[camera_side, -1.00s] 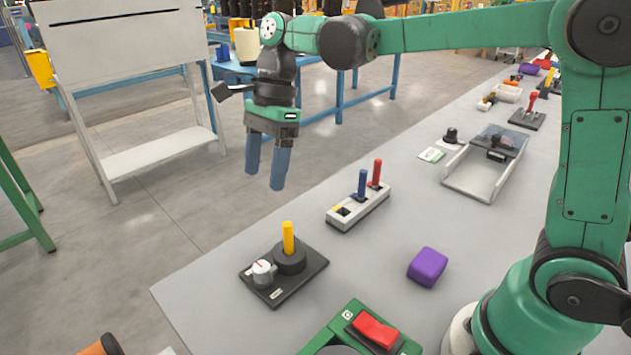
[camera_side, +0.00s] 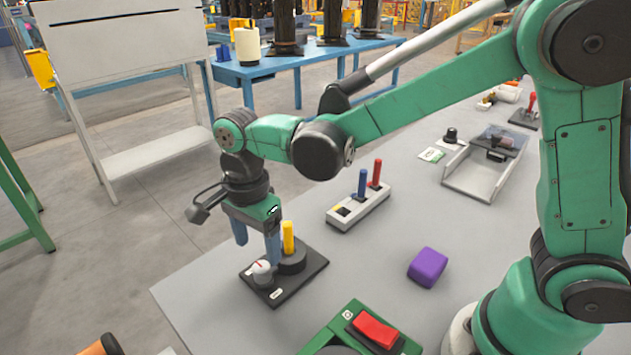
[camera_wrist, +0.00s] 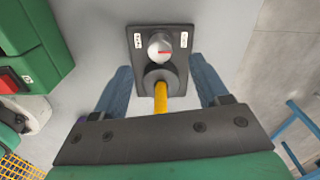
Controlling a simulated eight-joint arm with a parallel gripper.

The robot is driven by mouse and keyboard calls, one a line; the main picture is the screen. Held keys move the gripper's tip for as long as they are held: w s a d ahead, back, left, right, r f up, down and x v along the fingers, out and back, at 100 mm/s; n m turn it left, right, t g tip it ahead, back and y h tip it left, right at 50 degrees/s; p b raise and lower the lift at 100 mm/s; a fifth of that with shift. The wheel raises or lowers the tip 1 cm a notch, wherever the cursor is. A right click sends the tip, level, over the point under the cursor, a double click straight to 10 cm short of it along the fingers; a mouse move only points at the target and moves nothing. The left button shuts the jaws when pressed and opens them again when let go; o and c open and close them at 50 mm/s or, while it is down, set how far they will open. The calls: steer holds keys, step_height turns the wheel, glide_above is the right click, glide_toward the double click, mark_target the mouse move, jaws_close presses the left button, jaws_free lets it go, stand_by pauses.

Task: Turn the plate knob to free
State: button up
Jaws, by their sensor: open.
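The dark plate (camera_side: 304,281) lies flat near the table's left edge and also shows in the wrist view (camera_wrist: 180,34). On it are a white knob (camera_side: 262,268) with a red mark and, behind it, a yellow post (camera_side: 288,238) on a round black base. In the wrist view the knob (camera_wrist: 160,46) sits beyond the yellow post (camera_wrist: 160,100), between two small labels too small to read. My gripper (camera_side: 257,253) is open, its blue fingers just above the plate near knob and post. In the wrist view the fingers (camera_wrist: 160,78) stand either side of the post, apart from it.
A block with blue and red pegs (camera_side: 358,208) stands behind the plate. A purple block (camera_side: 428,267) lies to the right. A green housing with a red rocker switch (camera_side: 375,331) is at the front. The table between them is clear.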

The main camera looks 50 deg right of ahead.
mark_target(261, 266)
steer(key=shift+f, duration=2.45)
jaws_close()
